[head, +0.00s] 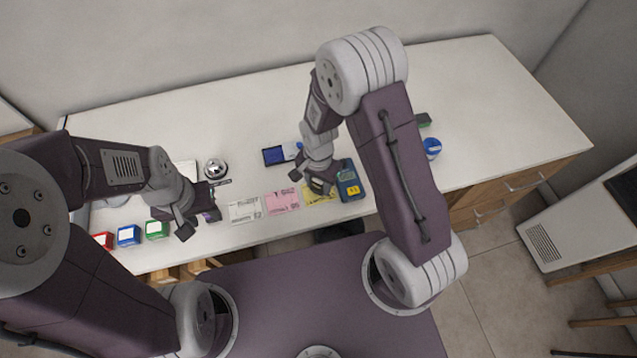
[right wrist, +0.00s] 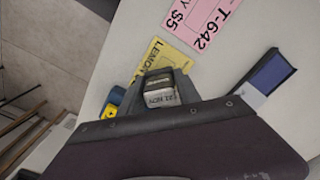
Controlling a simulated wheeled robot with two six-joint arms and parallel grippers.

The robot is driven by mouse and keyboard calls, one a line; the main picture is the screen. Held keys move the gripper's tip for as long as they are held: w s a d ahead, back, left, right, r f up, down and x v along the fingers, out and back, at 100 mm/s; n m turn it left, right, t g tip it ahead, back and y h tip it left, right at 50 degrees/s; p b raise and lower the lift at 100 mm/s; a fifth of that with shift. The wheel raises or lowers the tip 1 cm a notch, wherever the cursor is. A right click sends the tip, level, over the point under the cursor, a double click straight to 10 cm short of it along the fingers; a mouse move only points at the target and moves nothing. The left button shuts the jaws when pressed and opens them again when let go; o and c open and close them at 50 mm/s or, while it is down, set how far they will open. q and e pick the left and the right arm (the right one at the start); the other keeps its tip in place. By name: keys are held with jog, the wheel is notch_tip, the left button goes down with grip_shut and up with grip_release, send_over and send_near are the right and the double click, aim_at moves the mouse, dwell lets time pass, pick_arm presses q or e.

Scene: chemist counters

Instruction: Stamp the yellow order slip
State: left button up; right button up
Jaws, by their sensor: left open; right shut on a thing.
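The yellow order slip (head: 322,197) lies flat on the counter at the right end of a row of slips. It also shows in the right wrist view (right wrist: 172,62), partly covered by my right gripper. My right gripper (right wrist: 160,88) is shut on a small grey-white block with lettering, apparently the stamp (right wrist: 161,97). In the head view, my right gripper (head: 320,185) is over the yellow slip; whether the stamp touches the paper I cannot tell. A blue pad (head: 275,156) lies behind the slips. My left gripper (head: 198,218) is open, left of the white slip.
A pink slip (head: 282,202) and a white slip (head: 244,209) lie left of the yellow one. A blue device with a yellow patch (head: 350,184) stands close at right. A silver bell (head: 215,168) and red, blue and green boxes (head: 128,235) are at left.

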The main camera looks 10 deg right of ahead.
jog(key=shift+f, duration=0.35)
dwell(1.1)
notch_tip(320, 180, up, 7)
jog(key=p, duration=0.6)
dwell(0.8)
